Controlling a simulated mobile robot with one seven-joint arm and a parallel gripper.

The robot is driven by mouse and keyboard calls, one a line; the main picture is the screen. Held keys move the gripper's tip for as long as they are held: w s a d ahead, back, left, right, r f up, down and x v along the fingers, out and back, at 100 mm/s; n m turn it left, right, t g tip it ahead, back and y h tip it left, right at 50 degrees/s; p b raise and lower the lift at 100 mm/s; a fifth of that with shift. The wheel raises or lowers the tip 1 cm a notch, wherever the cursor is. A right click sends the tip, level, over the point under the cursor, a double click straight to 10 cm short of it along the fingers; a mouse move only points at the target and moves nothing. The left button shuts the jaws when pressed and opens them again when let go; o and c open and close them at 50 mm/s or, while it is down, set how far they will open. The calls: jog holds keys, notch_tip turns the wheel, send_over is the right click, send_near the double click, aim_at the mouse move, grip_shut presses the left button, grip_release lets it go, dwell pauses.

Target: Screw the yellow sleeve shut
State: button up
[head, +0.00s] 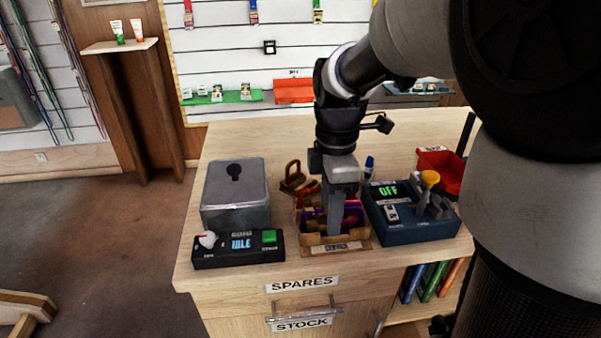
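My gripper (335,228) points straight down over a wooden rack (334,248) on the counter. The rack holds carabiners. A purple one (313,214) shows behind and beside the gripper, and red parts (308,191) show behind it. The gripper hides the middle of the rack. I see the fingers edge-on, so I cannot tell whether they are open or shut, or whether they touch a carabiner. No yellow sleeve can be made out here. A brown padlock-like piece (292,177) stands behind the rack at left.
A grey box (235,193) and a black device reading IDLE (238,248) stand at left. The counter's back left (250,135) is clear.

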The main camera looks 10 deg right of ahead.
jog(key=shift+s, duration=1.5)
jog(key=shift+r, duration=0.1)
jog(key=shift+r+p, duration=1.2)
jog(key=shift+r, duration=0.15)
jog(key=shift+w, duration=0.1)
jog(key=shift+w+p, duration=0.3)
jog(key=shift+w, duration=1.1)
jog(key=shift+f, duration=0.1)
